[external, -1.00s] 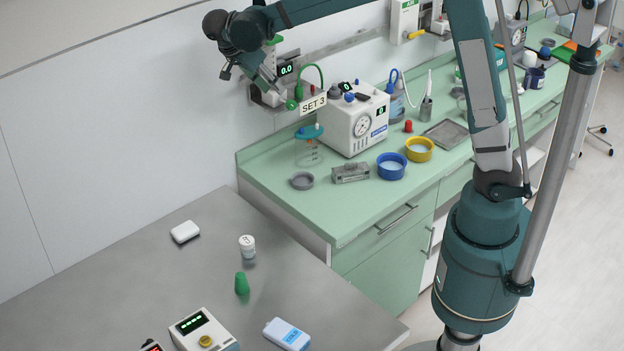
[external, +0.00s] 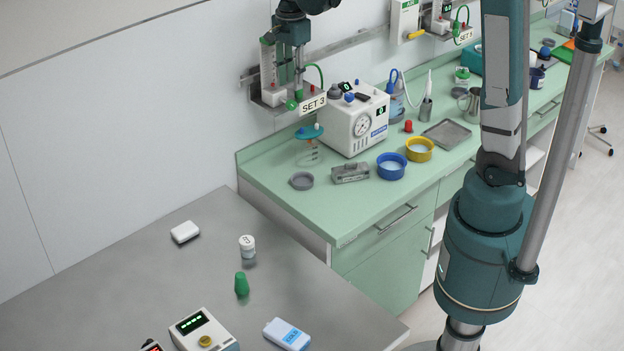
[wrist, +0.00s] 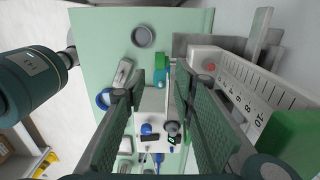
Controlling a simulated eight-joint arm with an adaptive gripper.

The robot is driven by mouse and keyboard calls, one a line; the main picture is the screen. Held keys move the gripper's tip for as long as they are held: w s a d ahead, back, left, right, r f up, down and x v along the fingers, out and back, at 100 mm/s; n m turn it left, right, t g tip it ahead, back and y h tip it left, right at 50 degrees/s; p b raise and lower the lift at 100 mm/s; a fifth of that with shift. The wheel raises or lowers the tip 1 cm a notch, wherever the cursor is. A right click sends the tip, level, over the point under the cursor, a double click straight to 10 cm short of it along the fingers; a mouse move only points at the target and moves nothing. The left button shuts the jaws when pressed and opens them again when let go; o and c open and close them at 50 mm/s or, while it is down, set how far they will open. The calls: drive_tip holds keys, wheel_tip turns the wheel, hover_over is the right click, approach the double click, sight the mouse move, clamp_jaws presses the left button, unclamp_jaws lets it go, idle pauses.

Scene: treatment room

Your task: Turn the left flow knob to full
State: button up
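The SET 3 flow unit hangs on the wall rail, with a clear flow tube (external: 268,66) and a green knob (external: 291,104) low on its front. My gripper (external: 291,88) points down in front of the tube, close above the knob. In the wrist view my gripper (wrist: 157,82) is open, its two padded fingers apart with nothing held. A green part (wrist: 160,62), which looks like the knob, shows beyond the fingertips, roughly between them. The numbered scale (wrist: 235,85) stands right of the fingers. Contact with the knob cannot be told.
Below is the green counter (external: 290,205) with a white pump unit (external: 356,122), a teal-lidded jar (external: 308,132), and blue (external: 391,166) and yellow (external: 419,149) bowls. A green hose curves beside the flow unit. A second flow unit (external: 440,22) hangs farther right.

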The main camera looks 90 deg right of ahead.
sight(291, 105)
drive_tip(key=shift+f, duration=0.15)
idle(0.3)
drive_tip(key=shift+f, duration=3.75)
drive_tip(key=c, duration=0.8)
